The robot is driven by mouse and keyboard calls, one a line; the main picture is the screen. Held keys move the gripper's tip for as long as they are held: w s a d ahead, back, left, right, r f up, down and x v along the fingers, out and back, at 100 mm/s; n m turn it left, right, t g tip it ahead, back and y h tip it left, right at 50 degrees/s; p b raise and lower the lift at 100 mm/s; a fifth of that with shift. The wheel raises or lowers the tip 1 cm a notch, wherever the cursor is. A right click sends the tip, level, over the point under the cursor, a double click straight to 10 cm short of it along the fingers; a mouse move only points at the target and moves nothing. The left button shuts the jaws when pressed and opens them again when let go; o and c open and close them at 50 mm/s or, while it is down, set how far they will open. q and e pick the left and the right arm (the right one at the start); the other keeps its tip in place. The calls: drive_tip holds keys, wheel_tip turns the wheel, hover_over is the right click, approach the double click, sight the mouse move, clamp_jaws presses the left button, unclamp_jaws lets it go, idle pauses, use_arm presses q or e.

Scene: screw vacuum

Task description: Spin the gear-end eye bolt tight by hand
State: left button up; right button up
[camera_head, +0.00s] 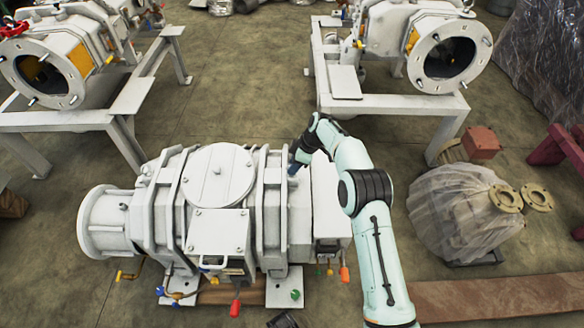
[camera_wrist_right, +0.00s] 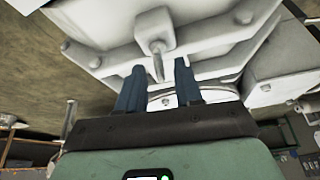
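The white vacuum pump (camera_head: 215,215) lies on its side in front of me. My right gripper (camera_head: 293,169) is over the top of its right-hand part, beside a raised flange. In the right wrist view the gripper (camera_wrist_right: 160,66) has its two blue fingers apart, with nothing clamped between them. A grey bolt (camera_wrist_right: 158,61) with a thin shank stands on a lug of the white housing, between and beyond the fingertips. I cannot tell whether it is the eye bolt or whether the fingers touch it. In the head view this spot is too small to make out. My left gripper is not identifiable.
Two similar pumps on white frames stand behind, at the left (camera_head: 45,70) and right (camera_head: 445,55). A plastic-wrapped part (camera_head: 455,210) sits to the right. Coloured valve handles, including a red one (camera_head: 235,308), stick out at the pump's front. Open floor lies behind the pump.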

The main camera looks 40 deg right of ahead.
use_arm(q)
drive_tip(key=shift+s+f, duration=0.25)
drive_tip(key=shift+s, duration=0.1)
use_arm(e)
drive_tip(key=shift+w+a+f, duration=0.15)
drive_tip(key=shift+w+f, duration=0.05)
drive_tip(key=shift+f, duration=0.45)
clamp_jaws()
use_arm(q)
drive_tip(key=shift+w+r, duration=0.1)
drive_tip(key=shift+r, duration=0.05)
